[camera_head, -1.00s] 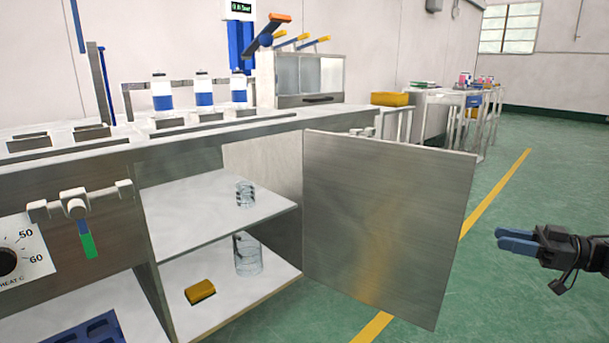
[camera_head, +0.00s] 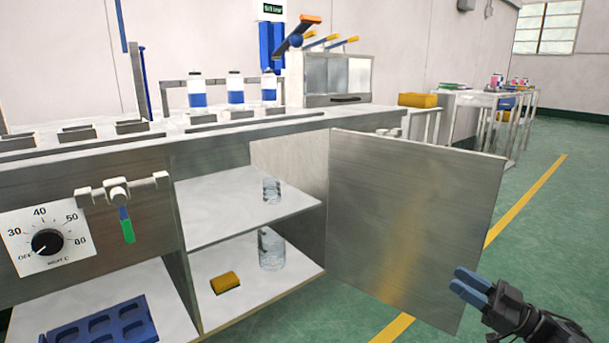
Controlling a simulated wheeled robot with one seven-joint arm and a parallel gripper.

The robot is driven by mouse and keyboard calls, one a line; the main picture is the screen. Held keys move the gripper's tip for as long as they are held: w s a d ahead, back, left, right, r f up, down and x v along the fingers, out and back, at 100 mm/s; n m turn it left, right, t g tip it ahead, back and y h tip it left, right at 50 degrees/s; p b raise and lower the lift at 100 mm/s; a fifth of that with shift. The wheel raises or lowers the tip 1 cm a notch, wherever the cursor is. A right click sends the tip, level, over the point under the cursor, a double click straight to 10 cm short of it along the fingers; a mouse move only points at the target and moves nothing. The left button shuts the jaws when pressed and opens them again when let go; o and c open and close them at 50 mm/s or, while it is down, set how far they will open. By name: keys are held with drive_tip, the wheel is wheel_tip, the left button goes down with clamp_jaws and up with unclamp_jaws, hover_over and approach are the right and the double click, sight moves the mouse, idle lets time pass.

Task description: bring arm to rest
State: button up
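My gripper (camera_head: 467,285) is at the lower right of the head view, in front of the open cabinet door and to the right of it, over the green floor. Its two blue fingers lie close together and point to the upper left. I see nothing between them, but I cannot tell whether a small gap is left. The steel cabinet door (camera_head: 405,220) stands swung open. Part of my arm runs out of the picture at the bottom right.
A yellow sponge-like block (camera_head: 225,282) lies on the cabinet floor. A blue tray (camera_head: 105,325) sits at lower left, below a heat dial (camera_head: 46,242). Green floor (camera_head: 550,240) is free at right.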

drive_tip(key=s+a+f+m+t+h, duration=0.4)
drive_tip(key=s+a, duration=0.4)
drive_tip(key=a, duration=0.1)
drive_tip(key=s+a+f+m+t+h, duration=0.45)
drive_tip(key=s+a, duration=0.25)
drive_tip(key=a, duration=0.2)
drive_tip(key=s+r+m+g+h, duration=0.2)
drive_tip(key=s+h, duration=0.2)
drive_tip(key=s, duration=0.9)
drive_tip(key=s+r+m+g+h, duration=0.1)
drive_tip(key=s+m+h, duration=0.3)
drive_tip(key=s, duration=1)
drive_tip(key=s+d+r+n+g, duration=0.3)
drive_tip(key=s+r+g, duration=0.1)
drive_tip(key=s+r, duration=0.55)
wheel_tip(320, 180, up, 28)
drive_tip(key=p, duration=2.9)
drive_tip(key=shift+s, duration=0.45)
